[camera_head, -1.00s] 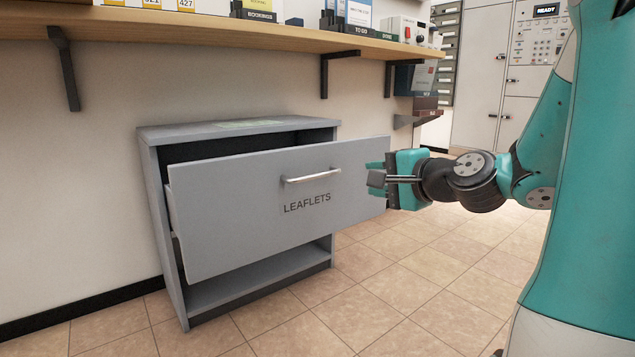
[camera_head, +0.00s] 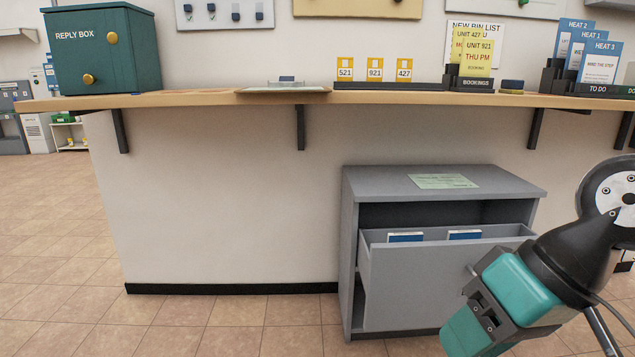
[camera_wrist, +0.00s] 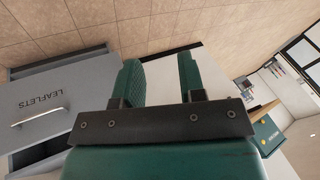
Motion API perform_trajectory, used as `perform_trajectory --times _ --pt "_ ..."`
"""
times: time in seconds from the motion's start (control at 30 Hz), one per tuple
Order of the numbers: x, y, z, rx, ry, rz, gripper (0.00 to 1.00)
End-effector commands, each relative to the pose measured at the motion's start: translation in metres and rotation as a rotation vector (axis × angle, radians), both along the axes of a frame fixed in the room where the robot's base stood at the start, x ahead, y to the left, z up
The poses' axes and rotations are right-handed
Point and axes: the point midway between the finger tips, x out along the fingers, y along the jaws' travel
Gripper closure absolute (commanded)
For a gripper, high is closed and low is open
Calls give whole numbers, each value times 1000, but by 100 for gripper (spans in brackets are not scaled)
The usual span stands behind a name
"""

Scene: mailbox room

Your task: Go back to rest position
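My gripper (camera_wrist: 160,82) shows in the wrist view with its two green fingers apart and nothing between them. In the head view my arm's teal wrist end (camera_head: 512,290) is at the lower right, in front of the drawer; the fingertips are hard to make out there. The grey drawer (camera_head: 420,285) of the low cabinet is pulled open, with blue and white leaflets (camera_head: 405,237) inside. Its front, marked LEAFLETS, and its handle (camera_wrist: 40,117) show at the left of the wrist view, apart from my fingers.
The cabinet (camera_head: 400,184) stands under a long wooden shelf (camera_head: 220,98). On the shelf are a green reply box (camera_head: 95,50), number cards (camera_head: 375,69), and booking and heat cards (camera_head: 600,62). The tiled floor (camera_head: 50,215) at the left is clear.

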Motion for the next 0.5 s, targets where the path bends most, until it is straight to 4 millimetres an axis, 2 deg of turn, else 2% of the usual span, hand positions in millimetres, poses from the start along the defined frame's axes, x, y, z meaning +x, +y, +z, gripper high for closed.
perform_trajectory --times 0.03,0.2,0.37,0.5 --pt "-11 5 20 -34 3 74 63" --pt "-45 11 47 -146 21 295 63" --pt "-45 10 78 -150 26 294 63" --pt "-44 10 110 -148 25 293 63"
